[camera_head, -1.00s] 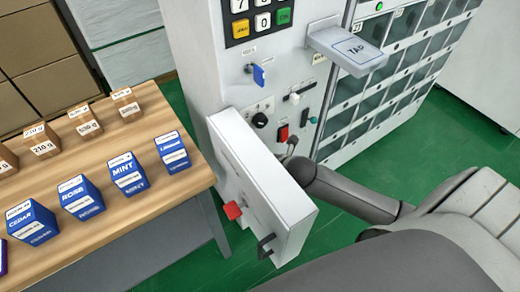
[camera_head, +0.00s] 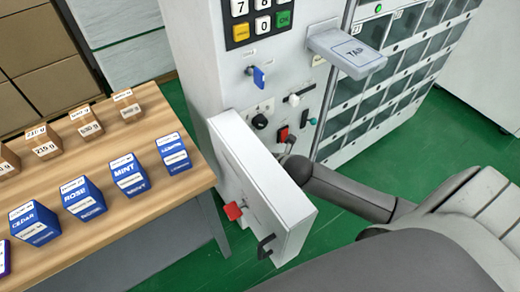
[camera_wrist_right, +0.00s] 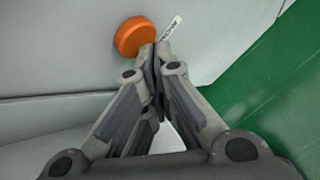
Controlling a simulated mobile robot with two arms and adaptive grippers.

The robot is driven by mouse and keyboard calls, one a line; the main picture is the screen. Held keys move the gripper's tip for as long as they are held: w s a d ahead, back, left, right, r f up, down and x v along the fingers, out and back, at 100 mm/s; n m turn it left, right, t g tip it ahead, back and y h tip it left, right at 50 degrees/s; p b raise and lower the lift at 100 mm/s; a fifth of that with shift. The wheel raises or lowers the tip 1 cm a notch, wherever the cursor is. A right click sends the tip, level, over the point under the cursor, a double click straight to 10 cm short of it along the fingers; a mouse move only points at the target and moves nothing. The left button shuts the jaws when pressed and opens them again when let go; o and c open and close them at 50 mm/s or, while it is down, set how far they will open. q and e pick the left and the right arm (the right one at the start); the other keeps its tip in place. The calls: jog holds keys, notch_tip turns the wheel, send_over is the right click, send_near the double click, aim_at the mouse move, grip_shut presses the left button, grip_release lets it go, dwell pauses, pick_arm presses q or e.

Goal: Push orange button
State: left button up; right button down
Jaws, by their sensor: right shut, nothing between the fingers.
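The orange button (camera_wrist_right: 135,36) is a round, raised disc on a pale grey panel in the right wrist view, with a small white label beside it. My right gripper (camera_wrist_right: 155,50) is shut and empty. Its fingertips are just beside the button's lower right edge; I cannot tell if they touch it. In the head view my right gripper (camera_head: 289,146) is mostly hidden behind the open door, close to the machine front. The round orange button is not visible in the head view. My left gripper is in neither current view.
The open white door (camera_head: 268,190), with a red part and black handle, stands out from the machine. A keypad (camera_head: 262,22), blue key (camera_head: 259,76) and TAP shelf (camera_head: 346,50) are above. Blue boxes (camera_head: 84,198) stand on the wooden table (camera_head: 110,225) at left.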

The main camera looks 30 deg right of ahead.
jog(key=shift+w, duration=0.4)
dwell(0.8)
jog(key=shift+s+p, duration=0.1)
jog(key=shift+p, duration=0.2)
jog(key=shift+s+p, duration=0.55)
jog(key=shift+s, duration=0.15)
jog(key=shift+s, duration=0.1)
jog(key=s+p, duration=0.1)
jog(key=s, duration=0.2)
jog(key=s+p, duration=0.1)
jog(key=shift+s+d+p, duration=0.25)
jog(key=shift+s+p, duration=0.1)
jog(key=shift+s, duration=0.05)
